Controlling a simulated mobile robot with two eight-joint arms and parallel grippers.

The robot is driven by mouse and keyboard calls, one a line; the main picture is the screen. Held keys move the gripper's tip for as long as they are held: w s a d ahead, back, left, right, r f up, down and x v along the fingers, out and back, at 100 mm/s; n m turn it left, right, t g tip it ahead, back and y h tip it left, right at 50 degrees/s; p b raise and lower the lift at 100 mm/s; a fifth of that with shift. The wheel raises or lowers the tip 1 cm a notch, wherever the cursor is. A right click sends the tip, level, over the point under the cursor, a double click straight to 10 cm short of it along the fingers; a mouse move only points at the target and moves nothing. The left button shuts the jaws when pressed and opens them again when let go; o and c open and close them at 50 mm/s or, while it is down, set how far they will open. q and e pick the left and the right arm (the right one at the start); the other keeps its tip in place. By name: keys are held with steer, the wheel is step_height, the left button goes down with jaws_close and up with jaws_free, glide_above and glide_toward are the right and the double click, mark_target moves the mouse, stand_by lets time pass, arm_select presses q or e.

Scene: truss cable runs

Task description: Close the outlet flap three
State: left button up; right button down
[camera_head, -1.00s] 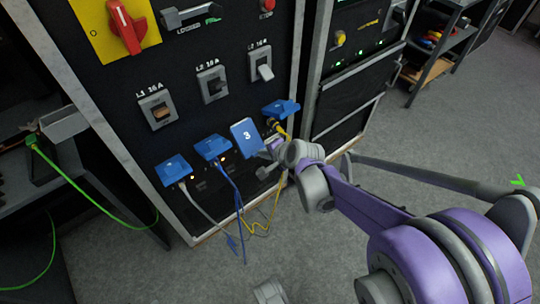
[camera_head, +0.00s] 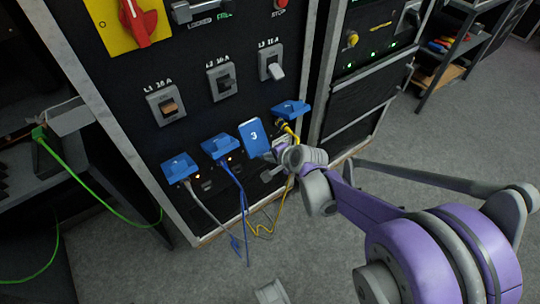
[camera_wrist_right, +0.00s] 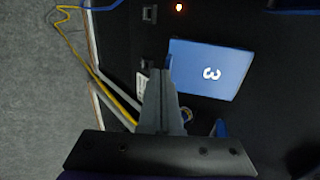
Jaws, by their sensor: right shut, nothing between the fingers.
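Outlet flap three (camera_head: 254,138) is a blue plate with a white 3, in the row of blue flaps low on the black panel. It shows more of its face than its neighbours; I cannot tell whether it is flush. No cable shows under it. It also shows in the right wrist view (camera_wrist_right: 209,70), right of the fingers. My right gripper (camera_head: 271,155) is at the flap's lower right edge in the head view. In the wrist view its fingers (camera_wrist_right: 167,66) are shut and empty, with the tips at the flap's edge; contact is unclear.
A blue flap (camera_head: 290,109) with a yellow cable is right of flap three. Two blue flaps (camera_head: 219,146) (camera_head: 179,168) with blue and grey cables are left. Breaker switches (camera_head: 221,79) sit above. Grey floor (camera_head: 420,150) lies open to the right.

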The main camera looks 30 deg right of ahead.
steer(key=b+x, duration=0.3)
steer(key=x, duration=0.4)
steer(key=shift+f, duration=0.35)
steer(key=shift+w, duration=0.25)
stand_by(1.4)
